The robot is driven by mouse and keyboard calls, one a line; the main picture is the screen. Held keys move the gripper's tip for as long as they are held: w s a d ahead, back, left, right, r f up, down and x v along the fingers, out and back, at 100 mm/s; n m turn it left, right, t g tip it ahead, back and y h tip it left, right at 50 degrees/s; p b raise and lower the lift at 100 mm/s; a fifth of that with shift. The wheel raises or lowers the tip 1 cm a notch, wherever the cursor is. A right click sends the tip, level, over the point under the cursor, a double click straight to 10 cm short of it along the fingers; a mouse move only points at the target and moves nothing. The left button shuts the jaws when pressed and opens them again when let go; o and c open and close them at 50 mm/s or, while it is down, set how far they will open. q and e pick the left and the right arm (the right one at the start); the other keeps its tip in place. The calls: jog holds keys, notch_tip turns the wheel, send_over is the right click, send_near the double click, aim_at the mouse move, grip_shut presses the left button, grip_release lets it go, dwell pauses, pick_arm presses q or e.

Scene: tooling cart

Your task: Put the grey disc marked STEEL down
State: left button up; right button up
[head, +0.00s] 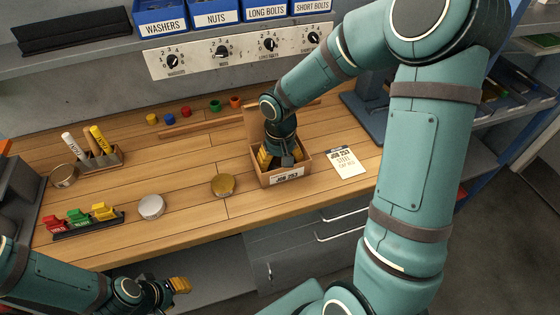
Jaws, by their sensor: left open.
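A pale grey disc (151,206) lies flat on the wooden bench, front left of centre; any marking on it is too small to read. My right gripper (281,160) points down inside the open cardboard box (288,178) labelled JOB 753. Its yellow fingertips are partly hidden by the box walls and the gripper itself, so I cannot see whether a disc is between them. My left gripper (180,286) is open, low in front of the bench's front edge, away from the discs.
A brass-coloured disc (222,185) lies left of the box. A marker holder (100,158), a rack of coloured clips (88,226) and a round tin (64,176) stand at left. Small coloured pieces line the back.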

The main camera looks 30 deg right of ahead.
aim_at(280, 162)
jog(key=shift+r, duration=0.25)
pick_arm(q)
jog(key=r+p, duration=0.3)
jog(key=shift+w, duration=0.2)
pick_arm(e)
notch_tip(280, 162, up, 12)
jog(key=shift+f, duration=0.1)
